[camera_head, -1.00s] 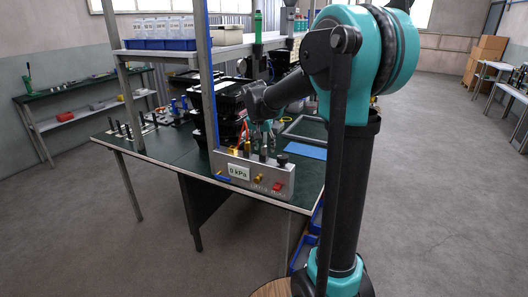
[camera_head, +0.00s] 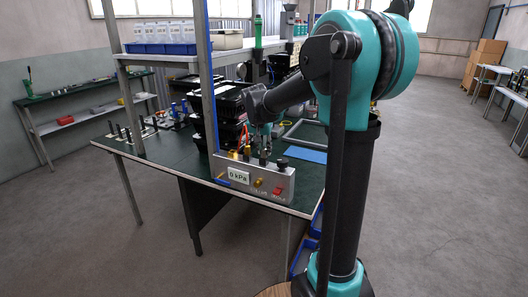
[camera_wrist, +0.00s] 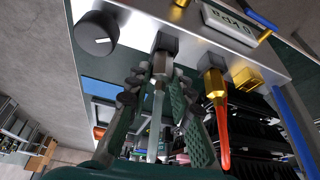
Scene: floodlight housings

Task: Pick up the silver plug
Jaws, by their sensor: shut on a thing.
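The silver plug (camera_wrist: 158,88) stands at the top of the grey gauge box, with a dark collar at its end, in the wrist view. My gripper (camera_wrist: 163,85) is around it, one finger on each side, and is shut on it. The fingers hide part of the plug. In the head view the plug is small (camera_head: 264,158), below my gripper (camera_head: 265,139). I cannot tell whether the plug is clear of its seat.
The gauge box (camera_head: 236,177) reads 0 kPa and stands at the bench's front edge. A brass fitting (camera_wrist: 214,84) with an orange-red tip is close beside my gripper. A black knob (camera_wrist: 97,33) is on the other side. Black cases (camera_head: 231,103) stand behind.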

